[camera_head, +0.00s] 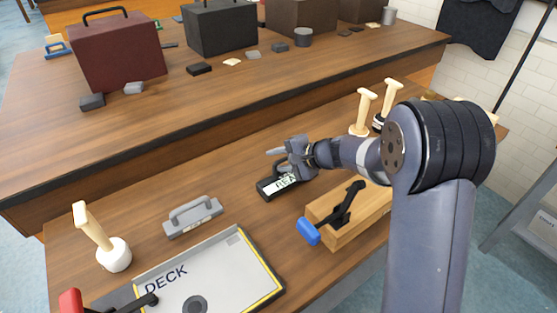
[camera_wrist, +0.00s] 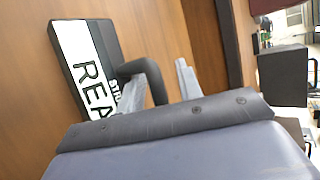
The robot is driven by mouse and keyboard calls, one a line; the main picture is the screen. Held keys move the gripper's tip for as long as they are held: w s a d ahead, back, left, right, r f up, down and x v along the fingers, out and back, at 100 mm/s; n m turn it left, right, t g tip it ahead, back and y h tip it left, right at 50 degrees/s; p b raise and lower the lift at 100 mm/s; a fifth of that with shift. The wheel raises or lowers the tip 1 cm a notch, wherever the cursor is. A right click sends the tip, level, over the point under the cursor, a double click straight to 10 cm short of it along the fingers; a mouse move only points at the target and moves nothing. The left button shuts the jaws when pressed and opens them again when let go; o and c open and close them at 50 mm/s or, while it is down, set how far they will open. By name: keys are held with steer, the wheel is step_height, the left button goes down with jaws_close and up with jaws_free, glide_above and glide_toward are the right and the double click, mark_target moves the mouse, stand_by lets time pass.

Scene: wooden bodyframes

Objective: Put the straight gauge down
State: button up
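A dark flat block (camera_head: 287,183) with a white label lies on the near bench, below my gripper (camera_head: 284,151). Its label also shows in the wrist view (camera_wrist: 88,68), reading "REA" and "STR", both cut off. A dark curved handle (camera_wrist: 136,68) rises beside the label, close to my left finger. A grey gauge-like bar with a handle (camera_head: 193,215) lies on the bench to the left. I cannot tell for sure which of these is the straight gauge.
A wooden block with a black, blue-ended lever (camera_head: 345,215) stands to the right. The tray marked DECK (camera_head: 225,275) is at the front. A cream-handled tool (camera_head: 105,245) stands at left, and two more (camera_head: 361,112) stand behind the arm. Open bench lies left of my gripper.

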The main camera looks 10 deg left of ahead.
steer(key=v, duration=1.2)
steer(key=shift+r, duration=0.1)
stand_by(1.1)
